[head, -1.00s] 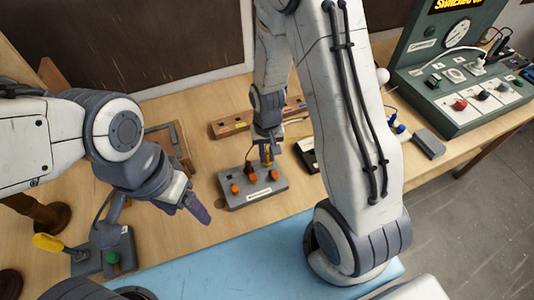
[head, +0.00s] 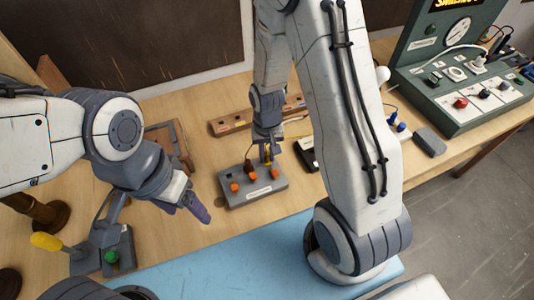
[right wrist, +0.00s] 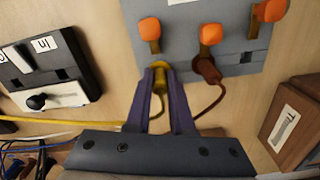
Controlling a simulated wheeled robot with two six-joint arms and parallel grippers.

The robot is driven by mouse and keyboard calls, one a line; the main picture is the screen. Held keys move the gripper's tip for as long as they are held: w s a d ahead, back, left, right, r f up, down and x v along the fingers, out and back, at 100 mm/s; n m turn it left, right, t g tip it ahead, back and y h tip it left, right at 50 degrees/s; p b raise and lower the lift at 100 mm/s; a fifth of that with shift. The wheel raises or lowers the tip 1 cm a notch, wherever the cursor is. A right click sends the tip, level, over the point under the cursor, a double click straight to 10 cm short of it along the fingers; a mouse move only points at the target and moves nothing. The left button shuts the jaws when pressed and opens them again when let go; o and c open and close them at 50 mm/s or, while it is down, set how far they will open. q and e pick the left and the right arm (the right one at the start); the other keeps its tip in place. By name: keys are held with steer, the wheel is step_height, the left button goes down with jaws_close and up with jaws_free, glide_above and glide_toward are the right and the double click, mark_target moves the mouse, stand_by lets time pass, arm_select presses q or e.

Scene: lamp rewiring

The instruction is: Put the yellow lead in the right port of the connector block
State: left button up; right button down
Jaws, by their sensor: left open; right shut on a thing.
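The grey connector block (head: 262,197) lies on the bench with several orange levers; it also shows in the right wrist view (right wrist: 132,12). My right gripper (head: 266,152) is over its far right part. In the right wrist view its purple fingers (right wrist: 159,75) are shut on the yellow lead (right wrist: 158,86), whose plug is at the block's edge. I cannot tell how far the plug is inside the right port. A brown lead (right wrist: 207,70) sits beside it at the neighbouring port. My left gripper (head: 200,211) is open and empty, left of the block.
A yellow-handled screwdriver (head: 46,241) and a green-buttoned grey device (head: 118,246) are at the left. A wooden strip (head: 229,125) lies behind the block. A black-and-white switch unit (right wrist: 53,70) is near my right gripper. A green test panel (head: 456,85) stands at the right. A blue mat (head: 230,262) is in front.

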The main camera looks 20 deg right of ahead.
mark_target(267, 153)
steer(key=shift+f, duration=0.2)
steer(key=c, duration=0.7)
jaws_free()
steer(key=shift+r, duration=0.1)
step_height(267, 153, up, 10)
steer(key=shift+r+b, duration=0.15)
steer(key=shift+b, duration=0.35)
steer(key=s+a+r+n, duration=0.4)
steer(key=s+a+n, duration=0.1)
steer(key=s, duration=0.4)
steer(key=s+a+r+n+y, duration=0.1)
steer(key=s+a+r+n, duration=0.3)
steer(key=s+a, duration=0.3)
steer(key=shift+s+a+r+n, duration=0.25)
steer(key=shift+s+n, duration=0.25)
steer(key=shift+s, duration=0.5)
